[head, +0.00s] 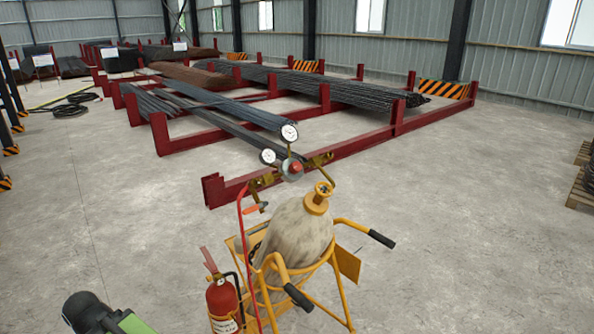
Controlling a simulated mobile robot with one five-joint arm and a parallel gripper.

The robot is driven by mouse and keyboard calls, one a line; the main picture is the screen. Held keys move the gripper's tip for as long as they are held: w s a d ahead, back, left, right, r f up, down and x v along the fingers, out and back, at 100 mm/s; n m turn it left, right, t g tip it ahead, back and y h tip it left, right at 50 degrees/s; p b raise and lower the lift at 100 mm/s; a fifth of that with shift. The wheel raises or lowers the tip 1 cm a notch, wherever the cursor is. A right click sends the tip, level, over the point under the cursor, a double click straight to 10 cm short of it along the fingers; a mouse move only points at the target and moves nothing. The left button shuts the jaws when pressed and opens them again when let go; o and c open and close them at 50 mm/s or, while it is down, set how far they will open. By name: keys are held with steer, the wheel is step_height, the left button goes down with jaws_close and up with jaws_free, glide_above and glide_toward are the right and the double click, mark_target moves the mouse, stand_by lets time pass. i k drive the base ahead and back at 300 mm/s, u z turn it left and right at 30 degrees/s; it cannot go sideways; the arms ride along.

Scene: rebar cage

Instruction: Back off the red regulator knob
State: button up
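The red regulator knob (296,168) is a small red disc on the front of a grey round regulator body. Two white-faced gauges stand by it, one above (289,132) and one at its left (268,156). Brass fittings (320,160) reach out on both sides. Below stands a worn grey gas cylinder (300,232) with a yellow-brass valve wheel (323,189) on top. It sits in a yellow cart. No gripper fingers show; only a black and green part, probably of my arm, shows at the bottom left, well apart from the knob. How far the knob is turned cannot be told.
The yellow cart's black-gripped handles (381,239) stick out right and toward me. A red fire extinguisher (223,305) stands at its left, with a red hose (240,215) above. Dark red racks (330,155) with steel bars lie behind.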

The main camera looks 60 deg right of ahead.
mark_target(295, 167)
steer(key=u, duration=0.05)
steer(key=k, duration=1.25)
steer(key=z, duration=0.5)
steer(key=i, duration=1)
